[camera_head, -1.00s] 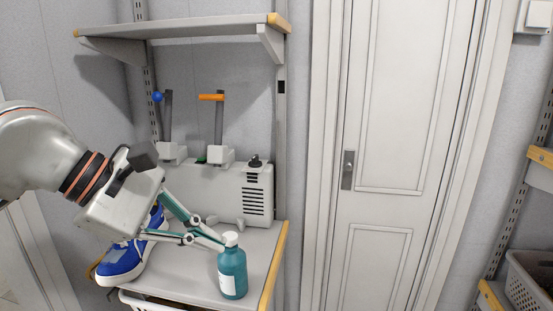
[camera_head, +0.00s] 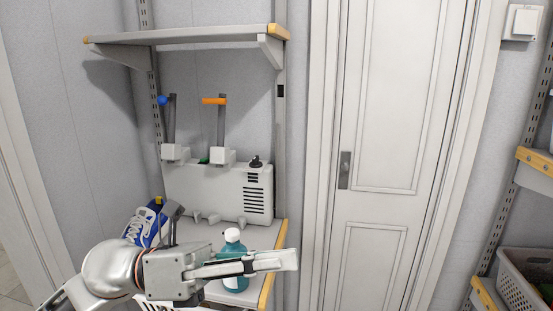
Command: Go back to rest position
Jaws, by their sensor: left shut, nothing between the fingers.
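My left gripper (camera_head: 285,260) is low in the picture, in front of the lower shelf. Its fingers are shut, hold nothing and point to the right. It passes in front of the teal bottle with a white cap (camera_head: 232,236), which stands upright on the shelf; the gripper hides the bottle's middle. I cannot tell whether they touch. My left arm comes in from the lower left. My right gripper does not show.
The lower shelf (camera_head: 262,238) bears a blue and white shoe (camera_head: 143,226), partly hidden by my arm, and a white machine (camera_head: 216,192) with two levers. An upper shelf (camera_head: 185,34) is above. A closed door (camera_head: 385,230) and a basket (camera_head: 520,285) are at right.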

